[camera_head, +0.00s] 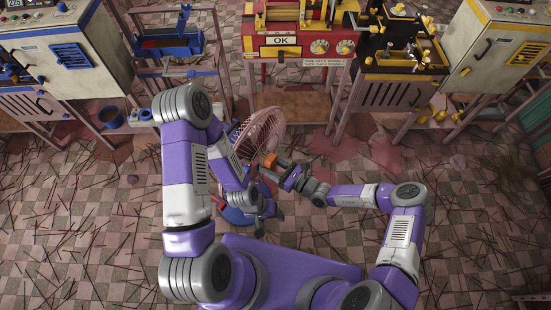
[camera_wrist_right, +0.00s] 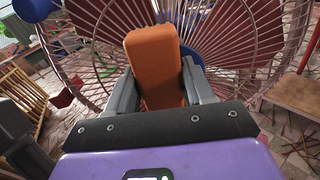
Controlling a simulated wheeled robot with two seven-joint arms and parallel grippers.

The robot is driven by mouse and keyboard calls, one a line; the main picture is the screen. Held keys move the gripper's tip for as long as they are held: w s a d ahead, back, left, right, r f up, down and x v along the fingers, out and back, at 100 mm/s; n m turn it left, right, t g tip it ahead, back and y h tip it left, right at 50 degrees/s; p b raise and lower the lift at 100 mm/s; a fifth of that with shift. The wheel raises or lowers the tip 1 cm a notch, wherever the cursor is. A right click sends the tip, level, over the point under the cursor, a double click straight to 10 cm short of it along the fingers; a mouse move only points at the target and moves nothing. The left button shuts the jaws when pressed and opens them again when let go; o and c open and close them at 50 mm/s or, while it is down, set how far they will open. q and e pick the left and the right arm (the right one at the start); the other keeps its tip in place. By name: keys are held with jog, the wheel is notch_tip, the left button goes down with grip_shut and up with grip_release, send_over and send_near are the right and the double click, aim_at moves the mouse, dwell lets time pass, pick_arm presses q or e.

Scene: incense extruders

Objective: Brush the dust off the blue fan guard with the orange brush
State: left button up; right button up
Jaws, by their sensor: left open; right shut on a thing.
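The fan guard (camera_head: 263,128) is a round wire cage that looks dusty pink rather than blue. It stands upright over a blue fan base (camera_head: 234,215), partly hidden by my left arm. In the right wrist view the guard's wires (camera_wrist_right: 255,32) fill the upper picture, with blue parts behind them. My right gripper (camera_head: 281,168) is shut on the orange brush (camera_head: 269,160). The orange block (camera_wrist_right: 156,66) sits between both fingers, facing the guard; I cannot tell whether it touches. My left gripper (camera_head: 268,210) is open, low beside the fan stand.
A red machine (camera_head: 300,48) with an OK sign stands behind the fan. A blue-trimmed rack (camera_head: 178,48) is at back left, and a yellow-topped bench (camera_head: 400,90) at back right. Thin sticks litter the checkered floor (camera_head: 480,215). A blue bucket (camera_head: 109,117) stands at left.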

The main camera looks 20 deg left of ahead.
jog(key=shift+s+a, duration=0.25)
jog(key=shift+s, duration=0.25)
jog(key=shift+d, duration=0.1)
jog(key=p+v, duration=0.1)
jog(key=v, duration=0.3)
jog(key=shift+s+d, duration=0.1)
jog(key=shift+d, duration=0.3)
jog(key=shift+s+d+p, duration=0.2)
jog(key=shift+d+p, duration=0.1)
jog(key=shift+d, duration=0.2)
jog(key=v, duration=0.3)
